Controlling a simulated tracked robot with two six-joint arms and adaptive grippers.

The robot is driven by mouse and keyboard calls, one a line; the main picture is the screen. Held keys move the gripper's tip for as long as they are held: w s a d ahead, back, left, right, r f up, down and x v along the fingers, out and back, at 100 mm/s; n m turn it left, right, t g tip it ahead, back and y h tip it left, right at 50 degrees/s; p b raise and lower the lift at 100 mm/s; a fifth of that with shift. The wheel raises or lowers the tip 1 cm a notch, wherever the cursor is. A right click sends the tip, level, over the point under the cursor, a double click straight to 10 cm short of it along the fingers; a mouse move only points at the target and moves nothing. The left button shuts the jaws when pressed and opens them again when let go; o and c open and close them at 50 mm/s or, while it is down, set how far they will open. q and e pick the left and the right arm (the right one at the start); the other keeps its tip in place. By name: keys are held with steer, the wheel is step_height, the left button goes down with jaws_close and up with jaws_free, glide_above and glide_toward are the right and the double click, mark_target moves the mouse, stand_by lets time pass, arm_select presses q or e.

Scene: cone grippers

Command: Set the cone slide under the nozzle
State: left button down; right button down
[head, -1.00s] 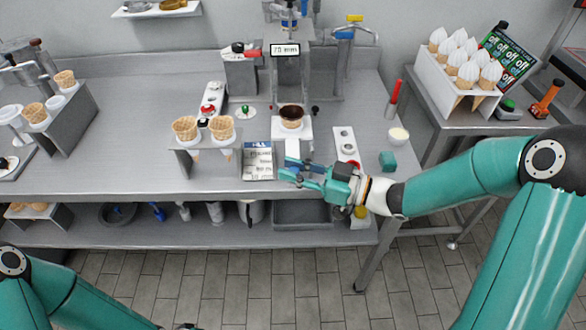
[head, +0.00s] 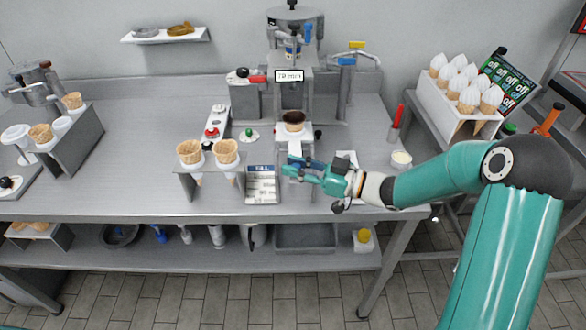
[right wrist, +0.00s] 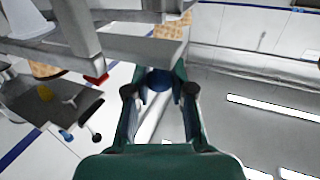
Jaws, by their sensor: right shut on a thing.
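The cone slide (head: 294,148) is a pale strip running out toward me from the machine's front. A waffle cone with a dark brown rim (head: 294,122) stands upright at its far end, below the machine's display; the cone also shows in the right wrist view (right wrist: 172,28). The nozzle itself is hard to make out, so I cannot tell whether the cone is lined up with it. My right gripper (head: 292,169) is shut at the slide's near end, on a blue part (right wrist: 159,80) between its fingers. My left gripper is out of view.
A grey stand (head: 208,179) with two waffle cones and a printed card (head: 262,186) are left of the slide.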

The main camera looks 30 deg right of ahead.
steer(key=c, duration=1)
jaws_free()
steer(key=shift+s, duration=0.15)
steer(key=shift+c, duration=0.2)
steer(key=shift+s+d, duration=0.3)
steer(key=shift+d, duration=0.05)
steer(key=v, duration=1.1)
steer(key=shift+f, duration=0.1)
